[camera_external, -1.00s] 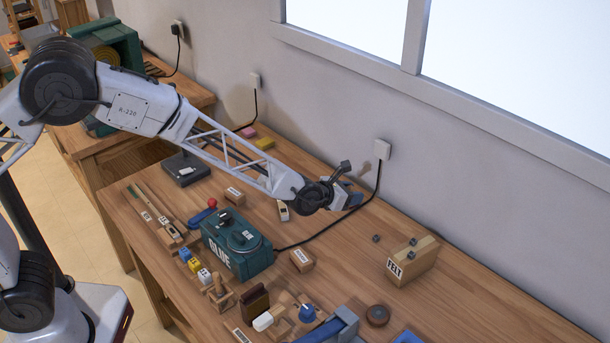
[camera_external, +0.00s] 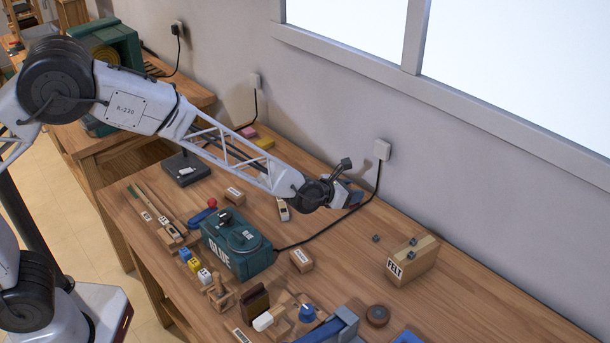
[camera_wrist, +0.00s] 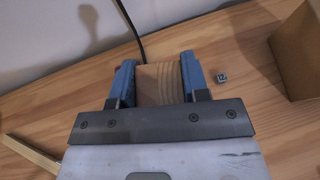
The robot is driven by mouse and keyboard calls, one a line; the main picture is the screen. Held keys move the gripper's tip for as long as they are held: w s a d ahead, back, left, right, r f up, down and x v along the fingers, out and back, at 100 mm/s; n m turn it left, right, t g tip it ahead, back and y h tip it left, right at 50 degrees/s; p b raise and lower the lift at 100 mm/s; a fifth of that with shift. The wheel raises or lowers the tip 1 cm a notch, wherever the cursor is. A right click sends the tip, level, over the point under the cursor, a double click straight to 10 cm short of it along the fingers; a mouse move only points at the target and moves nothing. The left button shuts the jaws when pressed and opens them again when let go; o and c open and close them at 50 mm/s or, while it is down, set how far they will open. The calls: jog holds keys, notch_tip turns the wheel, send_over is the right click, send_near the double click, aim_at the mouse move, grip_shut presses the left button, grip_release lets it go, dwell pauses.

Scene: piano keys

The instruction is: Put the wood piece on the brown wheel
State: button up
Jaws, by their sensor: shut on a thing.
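My gripper (camera_wrist: 158,62) has its two blue fingers shut on a light wood piece (camera_wrist: 160,86), a block with visible grain that fills the gap between them. In the external view my gripper (camera_external: 347,193) is over the back of the bench near the wall, and the wood piece is hidden there. The brown wheel (camera_external: 377,315), a dark round disc, lies flat on the bench at the front right, well away from my gripper. I cannot make out the wheel in the wrist view.
A FELT box (camera_external: 414,262) stands right of the cable, with small dark cubes near and on it. Blocks and a blue tool (camera_external: 338,328) crowd the front. Bench between my gripper and the FELT box is mostly clear.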

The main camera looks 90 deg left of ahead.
jog(key=shift+w+d+r, duration=0.5)
jog(key=shift+w+d, duration=0.1)
jog(key=shift+w, duration=0.2)
jog(key=w+d+r+n+g+y, duration=0.2)
jog(key=w+d+r+n, duration=0.15)
jog(key=w+d, duration=0.25)
jog(key=n+g+y, duration=0.4)
jog(key=n+g, duration=0.4)
jog(key=g, duration=0.1)
send_over(378, 310)
jog(key=shift+d+f, duration=0.1)
jog(key=shift+f, duration=0.65)
jog(key=shift+w+f, duration=0.1)
jog(key=shift+f, duration=3.05)
jog(key=shift+f, duration=0.1)
jog(key=shift+f, duration=1.75)
